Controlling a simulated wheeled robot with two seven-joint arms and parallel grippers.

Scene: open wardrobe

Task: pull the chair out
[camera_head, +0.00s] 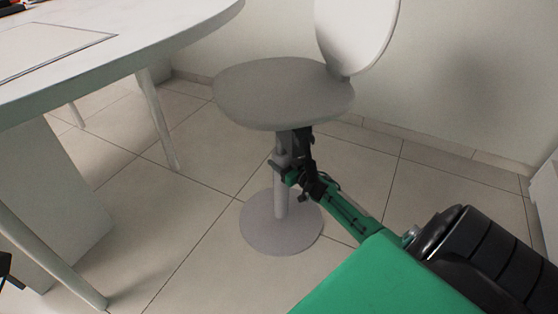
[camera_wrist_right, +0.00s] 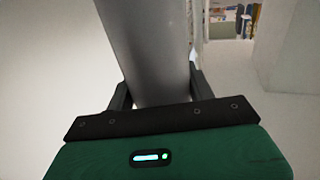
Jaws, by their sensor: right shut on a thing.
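The chair (camera_head: 283,92) has a grey round seat, a pale rounded backrest (camera_head: 357,32), a single central post and a round base plate (camera_head: 262,228). It stands upright on the tiled floor, to the right of the white table. My right gripper (camera_head: 283,165) is below the seat, shut on the chair's post. In the right wrist view the grey post (camera_wrist_right: 150,50) runs up between the two dark fingers (camera_wrist_right: 158,92). At the lower left edge of the head view a small dark part shows, perhaps of my left gripper; its fingers cannot be made out.
The white table (camera_head: 110,62) with a rounded edge fills the left, on slanted pale legs (camera_head: 157,120). A plain wall (camera_head: 470,80) stands close behind the chair. Open tiled floor (camera_head: 175,255) lies in front and between table and chair.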

